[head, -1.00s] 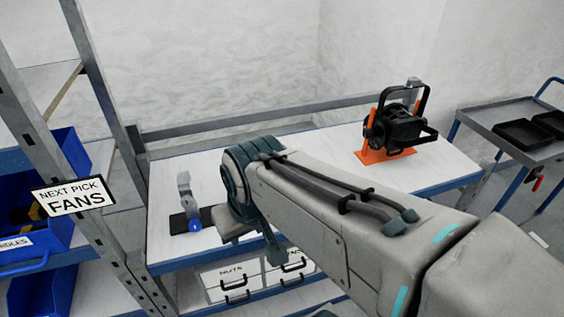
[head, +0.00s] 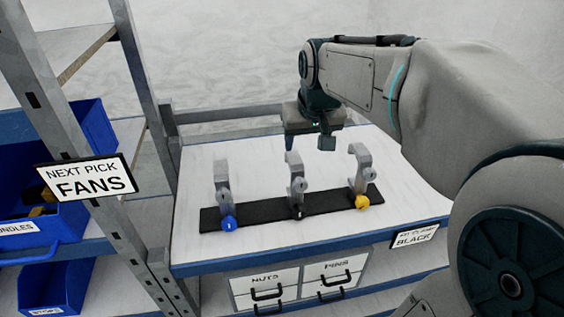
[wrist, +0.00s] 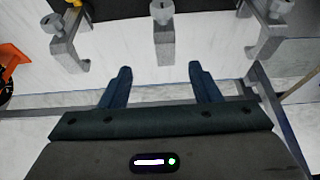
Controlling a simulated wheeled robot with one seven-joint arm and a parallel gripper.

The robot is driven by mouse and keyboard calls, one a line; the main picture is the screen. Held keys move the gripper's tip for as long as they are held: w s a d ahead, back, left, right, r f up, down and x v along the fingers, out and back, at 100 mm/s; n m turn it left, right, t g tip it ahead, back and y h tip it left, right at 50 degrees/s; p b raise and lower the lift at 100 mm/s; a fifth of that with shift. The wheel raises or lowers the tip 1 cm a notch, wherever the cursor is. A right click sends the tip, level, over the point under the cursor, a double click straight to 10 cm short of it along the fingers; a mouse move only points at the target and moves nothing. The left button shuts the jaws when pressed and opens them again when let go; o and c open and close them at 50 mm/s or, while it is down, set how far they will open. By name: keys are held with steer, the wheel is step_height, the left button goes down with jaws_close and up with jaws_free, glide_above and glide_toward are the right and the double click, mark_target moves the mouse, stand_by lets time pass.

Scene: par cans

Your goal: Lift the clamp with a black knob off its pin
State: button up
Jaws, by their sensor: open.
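The clamp with a black knob (head: 295,172) is the middle one of three grey clamps standing upright in a row on a black base strip (head: 262,211). Its black knob (head: 296,210) is at its front foot. My gripper (head: 309,143) is open and empty, behind and above this clamp, fingers pointing down in the head view. In the wrist view my gripper (wrist: 160,72) has its two fingers apart. The middle clamp (wrist: 163,45) lies beyond the tips, in line with the gap, not between the fingers. Its pin cannot be made out.
A clamp with a blue knob (head: 228,222) stands on the left and one with a yellow knob (head: 362,201) on the right, both close by. The bench's front edge carries a label reading BLACK (head: 413,237). A rack post (head: 75,140) stands left. An orange stand (wrist: 12,60) shows in the wrist view.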

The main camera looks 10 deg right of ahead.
mark_target(297, 163)
steer(key=x, duration=0.8)
steer(key=shift+w, duration=0.1)
steer(key=shift+a+p+x, duration=0.2)
steer(key=shift+p+x, duration=0.05)
steer(key=shift+x, duration=1.1)
steer(key=shift+a+p+x, duration=0.15)
steer(key=shift+p+x, duration=0.05)
steer(key=shift+x, duration=1.15)
jaws_close()
